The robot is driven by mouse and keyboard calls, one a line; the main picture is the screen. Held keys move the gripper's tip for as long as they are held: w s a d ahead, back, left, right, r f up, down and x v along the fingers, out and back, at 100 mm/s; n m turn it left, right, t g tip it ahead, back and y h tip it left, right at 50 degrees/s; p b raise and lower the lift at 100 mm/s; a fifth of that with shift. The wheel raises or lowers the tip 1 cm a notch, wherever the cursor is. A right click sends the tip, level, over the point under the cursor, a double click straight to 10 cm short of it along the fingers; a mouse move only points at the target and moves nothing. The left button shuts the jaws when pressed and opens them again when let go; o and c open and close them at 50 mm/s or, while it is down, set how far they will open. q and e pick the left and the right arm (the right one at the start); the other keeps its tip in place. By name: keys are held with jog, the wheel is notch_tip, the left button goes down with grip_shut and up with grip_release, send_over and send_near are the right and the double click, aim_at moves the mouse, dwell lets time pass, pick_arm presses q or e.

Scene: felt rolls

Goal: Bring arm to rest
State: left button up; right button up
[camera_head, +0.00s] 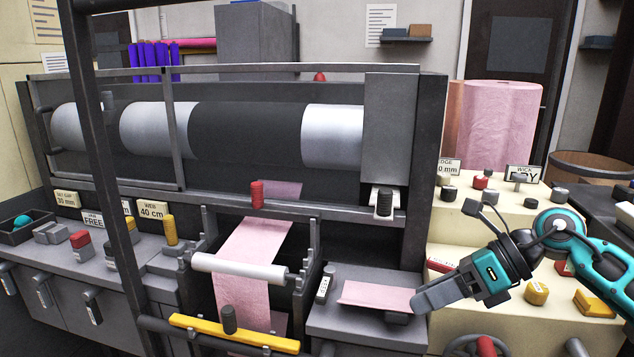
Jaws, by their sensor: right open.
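My right arm comes in from the right, and its right gripper (420,302) is open. Its grey fingers are at the right end of a flat pink felt piece (375,296), which lies on a grey side table (350,331). I cannot tell whether the fingers touch the felt. A pink felt web (245,262) hangs down from the machine behind a white roller (240,271). My left gripper is not in view.
A large roller machine (245,135) fills the middle. A dark upright post (98,165) stands in front at left. A yellow bar (232,334) crosses low in front. Cream stepped consoles (500,212) with knobs and a pink felt roll (500,122) stand at right.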

jog(key=s+a+m+t+y, duration=0.3)
jog(key=a+m+t+y, duration=0.2)
jog(key=a+m+y, duration=0.4)
jog(key=s+d+f+m+t+h+p, duration=0.1)
jog(key=d+f+m+t+h, duration=0.35)
jog(key=m, duration=0.85)
jog(key=s+d+f+m+t+h+p, duration=0.1)
jog(key=s+d+f+m+t+h, duration=0.1)
jog(key=f+m+t+h, duration=0.65)
jog(key=s+d+f+m+g+h, duration=0.3)
jog(key=s+f+m+g, duration=0.5)
jog(key=s+f+m, duration=0.4)
jog(key=shift+f+m+g+h, duration=0.4)
jog(key=shift+f+m+h, duration=0.05)
jog(key=shift+f+h, duration=0.4)
